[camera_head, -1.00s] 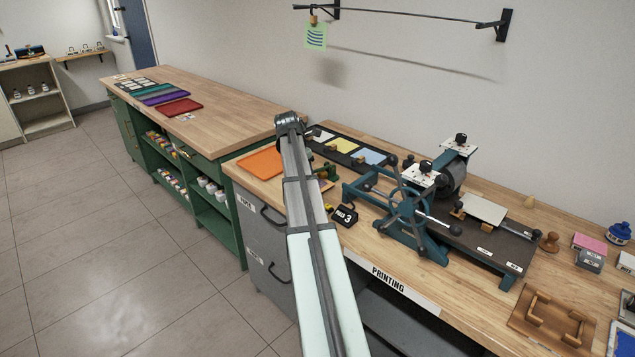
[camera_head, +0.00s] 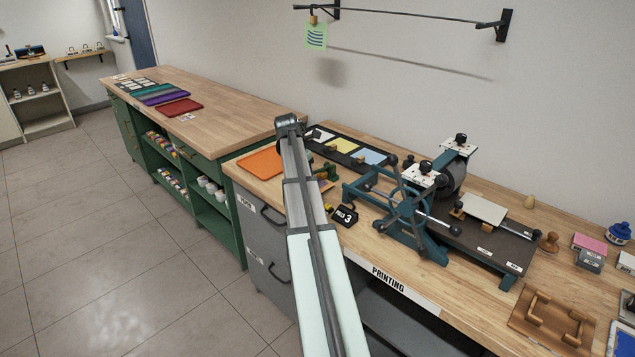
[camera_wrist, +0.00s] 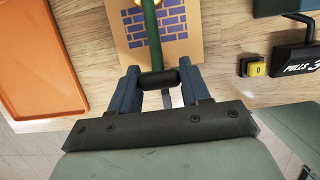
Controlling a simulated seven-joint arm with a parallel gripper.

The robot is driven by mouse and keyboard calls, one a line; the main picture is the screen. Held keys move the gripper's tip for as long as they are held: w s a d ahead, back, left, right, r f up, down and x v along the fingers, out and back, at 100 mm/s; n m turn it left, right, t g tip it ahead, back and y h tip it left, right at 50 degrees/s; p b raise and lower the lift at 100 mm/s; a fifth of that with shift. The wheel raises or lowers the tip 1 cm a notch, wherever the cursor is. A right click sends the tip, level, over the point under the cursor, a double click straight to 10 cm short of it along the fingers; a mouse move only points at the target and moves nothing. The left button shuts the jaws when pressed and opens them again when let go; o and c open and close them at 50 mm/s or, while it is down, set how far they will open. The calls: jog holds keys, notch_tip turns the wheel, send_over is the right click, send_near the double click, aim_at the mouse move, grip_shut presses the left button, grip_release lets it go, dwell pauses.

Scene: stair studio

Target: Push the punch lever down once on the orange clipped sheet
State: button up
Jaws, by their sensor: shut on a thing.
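The orange sheet (camera_wrist: 182,45) with a blue brick print lies flat on the wooden top in the wrist view. The green punch lever (camera_wrist: 151,30) runs over it towards me and ends in a black grip (camera_wrist: 158,79). My gripper (camera_wrist: 159,76) has its blue fingers on either side of this grip and is shut on it. In the head view my arm hides the gripper, and only part of the green punch (camera_head: 328,172) shows to the right of the arm. The clip on the sheet cannot be made out clearly.
An orange tray (camera_wrist: 38,60) lies left of the sheet. On the right are a small yellow block (camera_wrist: 257,70) and a black counter marked PULLS 3 (camera_wrist: 297,62). The teal press (camera_head: 408,215) stands farther right on the bench. The counter edge is close below my gripper.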

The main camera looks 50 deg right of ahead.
jog(key=shift+r, duration=0.6)
jog(key=o, duration=1.3)
jog(key=shift+r, duration=0.1)
jog(key=shift+a+r, duration=3.65)
jog(key=shift+r, duration=0.15)
jog(key=shift+f, duration=0.1)
